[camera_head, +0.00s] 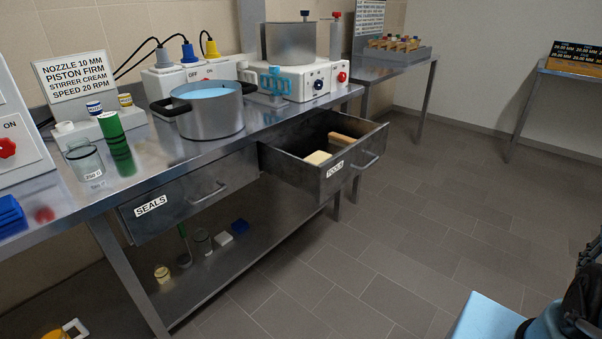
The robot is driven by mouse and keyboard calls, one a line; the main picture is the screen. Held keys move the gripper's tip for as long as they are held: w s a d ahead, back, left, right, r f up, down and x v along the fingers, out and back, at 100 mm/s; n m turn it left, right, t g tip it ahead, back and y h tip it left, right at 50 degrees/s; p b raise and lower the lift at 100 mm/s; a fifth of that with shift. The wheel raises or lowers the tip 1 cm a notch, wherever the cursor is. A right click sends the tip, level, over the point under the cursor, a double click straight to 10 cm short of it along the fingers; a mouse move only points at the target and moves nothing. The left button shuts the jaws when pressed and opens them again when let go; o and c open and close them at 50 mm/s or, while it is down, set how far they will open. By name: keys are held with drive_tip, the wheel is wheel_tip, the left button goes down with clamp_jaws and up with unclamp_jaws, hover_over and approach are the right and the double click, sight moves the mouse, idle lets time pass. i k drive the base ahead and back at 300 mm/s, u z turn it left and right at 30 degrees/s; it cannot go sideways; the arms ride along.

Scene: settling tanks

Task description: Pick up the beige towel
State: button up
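A small beige folded piece (318,157), which looks like the beige towel, lies in the open drawer labelled TOOLS (340,181). It lies toward the front left of the drawer, close to the inside of the front panel. A dark jointed part at the right edge, cut off by the frame, looks like my gripper (586,292). Its fingertips cannot be made out. It is far to the lower right of the drawer, apart from the towel.
A brown wooden bar (342,138) lies in the same drawer, behind the beige piece. The SEALS drawer (188,198) is shut. A pot (210,112) with blue liquid stands on the steel bench above. The tiled floor (400,240) before the drawers is clear.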

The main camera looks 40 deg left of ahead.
sight(319, 157)
drive_tip(key=k, duration=1.05)
drive_tip(key=u, duration=1.55)
drive_tip(key=i, duration=1)
